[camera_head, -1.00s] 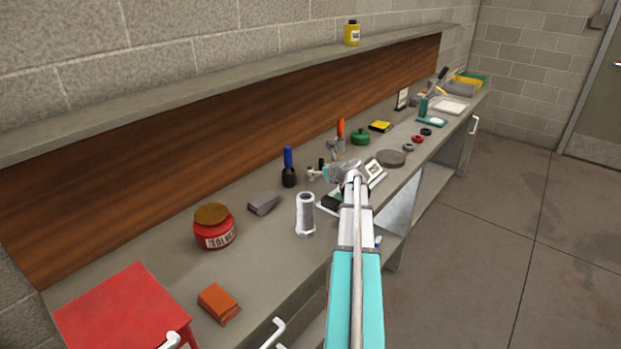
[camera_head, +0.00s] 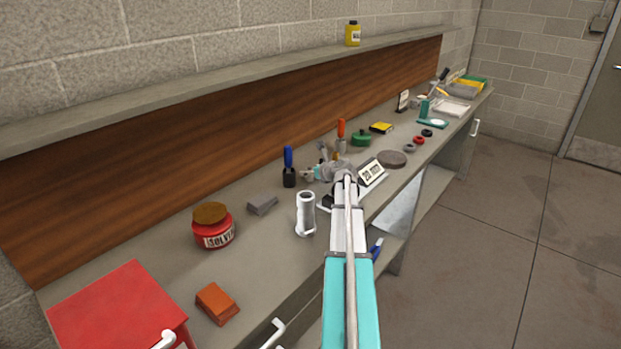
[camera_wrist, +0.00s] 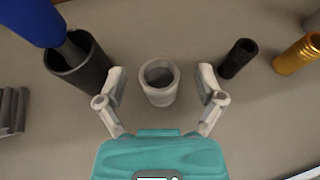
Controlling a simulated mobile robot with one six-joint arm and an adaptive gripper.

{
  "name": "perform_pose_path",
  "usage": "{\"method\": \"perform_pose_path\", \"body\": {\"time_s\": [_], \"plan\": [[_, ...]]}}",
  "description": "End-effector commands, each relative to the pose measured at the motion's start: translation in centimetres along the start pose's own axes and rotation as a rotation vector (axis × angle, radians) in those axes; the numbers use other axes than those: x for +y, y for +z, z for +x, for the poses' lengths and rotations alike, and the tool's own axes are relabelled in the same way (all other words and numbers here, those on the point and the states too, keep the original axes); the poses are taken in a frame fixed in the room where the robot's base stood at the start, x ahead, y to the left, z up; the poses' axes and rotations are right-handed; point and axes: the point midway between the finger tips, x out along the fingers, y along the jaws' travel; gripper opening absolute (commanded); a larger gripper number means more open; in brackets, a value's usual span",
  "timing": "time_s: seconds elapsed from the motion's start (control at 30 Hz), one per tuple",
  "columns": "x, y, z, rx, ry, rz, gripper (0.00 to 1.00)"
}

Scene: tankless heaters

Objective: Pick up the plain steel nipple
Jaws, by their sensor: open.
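The plain steel nipple (camera_wrist: 159,84) is a short grey hollow cylinder standing upright on the bench in the wrist view. Its open top faces my camera. My gripper (camera_wrist: 161,88) is open, with one pale finger on each side of the nipple and a visible gap on both sides. In the head view my gripper (camera_head: 318,173) is low over the bench beside the dark cup. There the nipple is too small and crowded by the fingers to make out clearly.
A dark cup (camera_wrist: 80,68) with a blue-handled tool stands close left of the nipple. A black tube (camera_wrist: 238,58) and a brass threaded piece (camera_wrist: 298,54) stand to the right. In the head view a white flanged tube (camera_head: 306,214) and a label stand (camera_head: 371,173) are nearer my arm.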

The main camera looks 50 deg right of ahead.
Motion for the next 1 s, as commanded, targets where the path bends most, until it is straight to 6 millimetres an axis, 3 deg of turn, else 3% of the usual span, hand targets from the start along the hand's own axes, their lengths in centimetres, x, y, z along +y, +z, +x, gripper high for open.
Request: {"method": "perform_pose_path", "body": {"time_s": [0.6, 1.0], "plan": [[-0.05, 0.0, 0.21, 0.0, -0.001, 0.0, 0.87], [-0.11, -0.01, 0.18, 0.0, -0.001, 0.0, 0.13]]}}
